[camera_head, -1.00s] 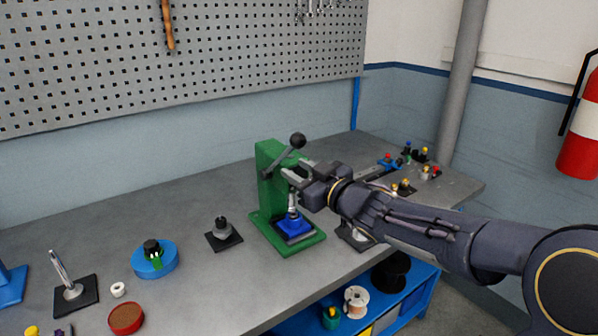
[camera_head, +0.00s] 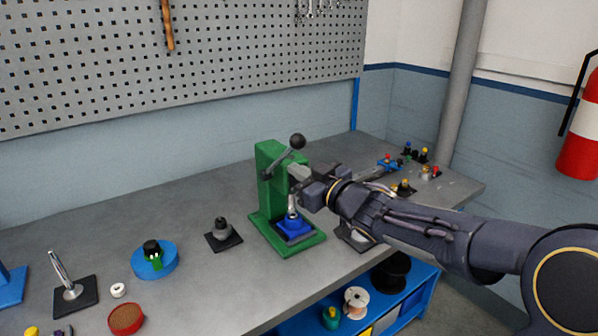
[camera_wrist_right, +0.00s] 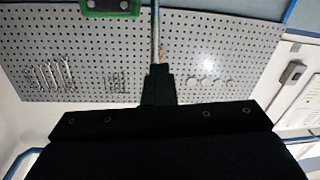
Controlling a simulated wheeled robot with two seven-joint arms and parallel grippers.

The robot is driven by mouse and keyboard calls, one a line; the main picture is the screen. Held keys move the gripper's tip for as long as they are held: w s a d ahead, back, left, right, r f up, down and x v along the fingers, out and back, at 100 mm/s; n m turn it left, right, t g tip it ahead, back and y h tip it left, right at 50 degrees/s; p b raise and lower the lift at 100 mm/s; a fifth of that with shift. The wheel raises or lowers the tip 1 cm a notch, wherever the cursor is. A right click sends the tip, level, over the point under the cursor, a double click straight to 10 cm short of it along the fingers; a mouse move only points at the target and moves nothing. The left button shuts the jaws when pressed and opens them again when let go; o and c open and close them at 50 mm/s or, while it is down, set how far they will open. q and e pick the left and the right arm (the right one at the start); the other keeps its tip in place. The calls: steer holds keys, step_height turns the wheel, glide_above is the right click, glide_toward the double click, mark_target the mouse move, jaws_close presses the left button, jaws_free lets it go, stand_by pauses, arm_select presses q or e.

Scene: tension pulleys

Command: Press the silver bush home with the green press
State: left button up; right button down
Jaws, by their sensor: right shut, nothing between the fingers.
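The green press (camera_head: 268,170) stands upright on the bench, with a lever ending in a black knob (camera_head: 297,141). A blue block (camera_head: 293,227) sits on the press base. A small silver part (camera_head: 292,204) shows just above the block; I cannot tell whether it is the bush or the press ram. My right gripper (camera_head: 298,174) is shut and empty at the press head, beside the lever; contact is unclear. In the right wrist view the dark closed fingers (camera_wrist_right: 160,85) lie at the end of a thin silver rod (camera_wrist_right: 155,35), with green press metal (camera_wrist_right: 110,10) beyond. My left gripper is out of view.
Left of the press are a dark stand (camera_head: 222,234), a blue round holder (camera_head: 155,260), a red dish (camera_head: 126,318) and a spindle stand (camera_head: 70,285). Small coloured parts (camera_head: 415,153) lie at the back right. A pegboard (camera_head: 180,60) hangs behind. Bench behind the holders is clear.

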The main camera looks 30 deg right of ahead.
mark_target(281, 160)
stand_by(0.8)
